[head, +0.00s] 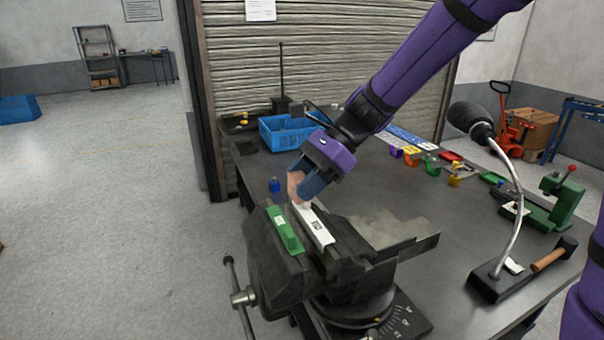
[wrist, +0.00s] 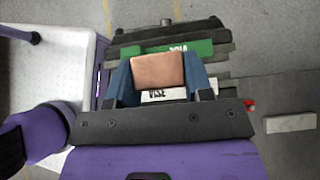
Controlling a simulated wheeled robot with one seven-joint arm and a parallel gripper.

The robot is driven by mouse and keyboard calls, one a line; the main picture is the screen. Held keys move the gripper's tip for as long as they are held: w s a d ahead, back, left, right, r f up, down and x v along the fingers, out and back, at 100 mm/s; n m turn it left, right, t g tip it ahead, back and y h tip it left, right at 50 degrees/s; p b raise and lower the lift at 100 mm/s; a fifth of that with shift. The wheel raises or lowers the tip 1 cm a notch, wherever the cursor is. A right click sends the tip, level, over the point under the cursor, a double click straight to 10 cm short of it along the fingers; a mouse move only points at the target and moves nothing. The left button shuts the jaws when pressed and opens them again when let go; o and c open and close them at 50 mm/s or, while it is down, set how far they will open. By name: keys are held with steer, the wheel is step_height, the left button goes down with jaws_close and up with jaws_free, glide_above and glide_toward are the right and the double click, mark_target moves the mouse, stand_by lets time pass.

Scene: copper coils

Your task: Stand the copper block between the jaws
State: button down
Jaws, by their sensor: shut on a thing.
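The copper block (head: 294,183) is held between the blue fingers of my gripper (head: 305,186), above the far end of the vise (head: 265,250). It also shows in the wrist view (wrist: 158,71), gripped from both sides. The vise has a green jaw pad (head: 284,231) on the left and a white jaw pad (head: 315,226) on the right, with a gap between them. In the wrist view the block overlaps part of the green pad (wrist: 203,49) and the white pad (wrist: 160,95). I cannot tell whether its lower end is inside the gap.
A blue crate (head: 284,130) stands on the bench behind the vise. A desk lamp (head: 515,205) and a hammer (head: 552,257) are at the right. Small coloured parts (head: 430,163) and a green press (head: 553,205) lie farther back.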

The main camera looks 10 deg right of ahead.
mark_target(301, 215)
steer(key=shift+f, duration=2.85)
steer(key=shift+a, duration=0.1)
steer(key=shift+s+f, duration=0.15)
steer(key=shift+f, duration=0.45)
steer(key=shift+f, duration=0.15)
steer(key=shift+f, duration=0.25)
stand_by(0.4)
